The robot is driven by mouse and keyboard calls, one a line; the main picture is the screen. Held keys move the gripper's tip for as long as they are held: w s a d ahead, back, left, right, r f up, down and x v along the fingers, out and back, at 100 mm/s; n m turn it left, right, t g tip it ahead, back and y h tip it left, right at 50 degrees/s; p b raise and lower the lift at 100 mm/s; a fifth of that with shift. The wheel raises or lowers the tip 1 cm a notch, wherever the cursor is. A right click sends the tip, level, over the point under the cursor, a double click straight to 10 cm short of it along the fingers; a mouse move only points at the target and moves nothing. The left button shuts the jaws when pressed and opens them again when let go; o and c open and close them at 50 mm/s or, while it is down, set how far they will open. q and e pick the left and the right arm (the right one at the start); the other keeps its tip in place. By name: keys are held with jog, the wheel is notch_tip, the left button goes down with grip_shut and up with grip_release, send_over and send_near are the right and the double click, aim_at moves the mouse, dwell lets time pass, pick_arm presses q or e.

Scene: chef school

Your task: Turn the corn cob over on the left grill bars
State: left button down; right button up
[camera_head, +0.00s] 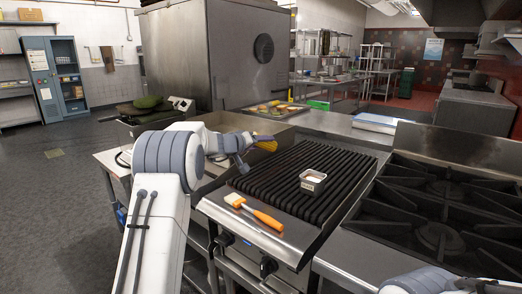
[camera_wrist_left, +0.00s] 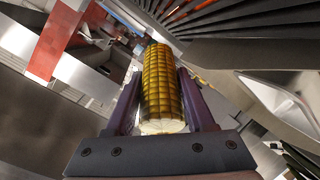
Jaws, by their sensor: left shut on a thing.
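My left gripper (camera_head: 244,150) is shut on the corn cob (camera_head: 266,145) near the far left corner of the black grill bars (camera_head: 290,183). In the left wrist view the cob (camera_wrist_left: 163,88) is yellow-brown, with its pale cut end towards me, between the two dark fingers (camera_wrist_left: 160,100). The grill bars (camera_wrist_left: 245,25) show at the upper right there, apart from the cob in the picture. In the head view the gripper covers part of the cob. Only part of my right arm shows at the bottom right, and its jaw state is unclear.
A small metal container (camera_head: 313,181) stands on the bars. An orange-handled brush (camera_head: 254,212) lies along the grill's front ledge. A burner stove (camera_head: 440,205) is at the right. A tray with food (camera_head: 280,109) lies on the counter behind. Bare bars surround the container.

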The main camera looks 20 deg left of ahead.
pick_arm(q)
jog(key=m+b, duration=0.3)
jog(key=b, duration=0.1)
jog(key=m+b, duration=0.3)
jog(key=b, duration=0.2)
jog(key=w+m+b, duration=0.1)
jog(key=m+b, duration=0.1)
jog(key=b, duration=0.2)
jog(key=shift+d+f+m+t, duration=0.2)
jog(key=shift+f+m+t, duration=0.1)
jog(key=shift+f+m, duration=0.1)
notch_tip(320, 180, down, 3)
jog(key=b, duration=0.3)
jog(key=shift+b, duration=0.3)
jog(key=shift+f+b, duration=0.45)
jog(key=shift+b, duration=0.1)
jog(key=shift+c, duration=0.9)
grip_release()
